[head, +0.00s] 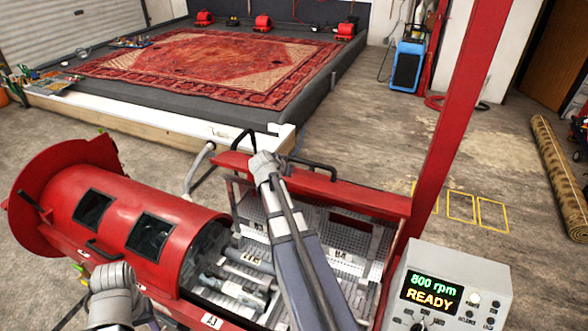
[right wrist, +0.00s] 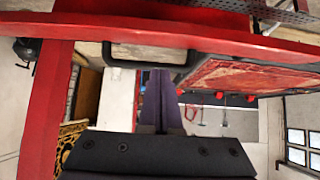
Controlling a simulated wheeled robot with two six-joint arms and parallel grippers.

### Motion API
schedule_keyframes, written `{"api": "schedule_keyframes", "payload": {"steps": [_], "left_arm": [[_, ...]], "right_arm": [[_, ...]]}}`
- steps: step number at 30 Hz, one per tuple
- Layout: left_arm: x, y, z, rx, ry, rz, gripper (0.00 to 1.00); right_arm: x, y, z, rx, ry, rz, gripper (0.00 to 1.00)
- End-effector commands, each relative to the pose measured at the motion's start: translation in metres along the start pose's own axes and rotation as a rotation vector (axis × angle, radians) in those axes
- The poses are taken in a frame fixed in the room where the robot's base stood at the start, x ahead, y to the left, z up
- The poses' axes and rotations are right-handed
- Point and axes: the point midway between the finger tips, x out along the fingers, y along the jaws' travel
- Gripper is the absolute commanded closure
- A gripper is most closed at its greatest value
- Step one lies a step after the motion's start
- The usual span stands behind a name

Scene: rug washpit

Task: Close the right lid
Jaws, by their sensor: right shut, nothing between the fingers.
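The right lid (head: 345,196) of the red machine is a red panel standing open along the far side of the drum's right half. It has black bar handles (head: 310,163) on its upper edge. My right arm reaches over the open basket to this edge, and its gripper in the right wrist view (right wrist: 158,74) is shut and empty. Its fingertips are close to a black handle loop (right wrist: 112,57) on the red edge; I cannot tell if they touch. My left gripper (head: 110,280) is above the front of the left drum; its fingers are hidden.
The left drum cover (head: 120,210), with two windows, is down. The perforated basket (head: 255,230) lies open. A control box (head: 455,290) reading "800 rpm READY" stands at right, near a red post (head: 450,110). A rug (head: 210,60) lies on a platform behind.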

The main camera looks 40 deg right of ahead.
Motion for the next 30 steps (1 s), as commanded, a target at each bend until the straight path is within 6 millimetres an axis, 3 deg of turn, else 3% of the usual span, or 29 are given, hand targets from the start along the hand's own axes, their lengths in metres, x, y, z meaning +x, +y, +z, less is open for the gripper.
{"api": "schedule_keyframes", "payload": {"steps": [8, 14, 28, 30], "left_arm": [[0.001, 0.0, 0.0, 0.0, 0.0, 0.0, 0.43], [0.012, 0.001, -0.001, 0.005, 0.0, -0.001, 0.43], [0.072, 0.006, -0.005, 0.04, 0.002, -0.004, 0.43], [0.067, 0.005, -0.005, 0.04, 0.002, -0.004, 0.43]], "right_arm": [[0.004, 0.003, -0.004, 0.011, 0.007, 0.003, 1.0], [0.021, 0.002, -0.004, 0.012, 0.005, 0.004, 1.0], [0.111, 0.002, -0.002, 0.012, 0.003, 0.004, 1.0], [0.09, 0.004, 0.01, 0.008, 0.003, 0.001, 1.0]]}}
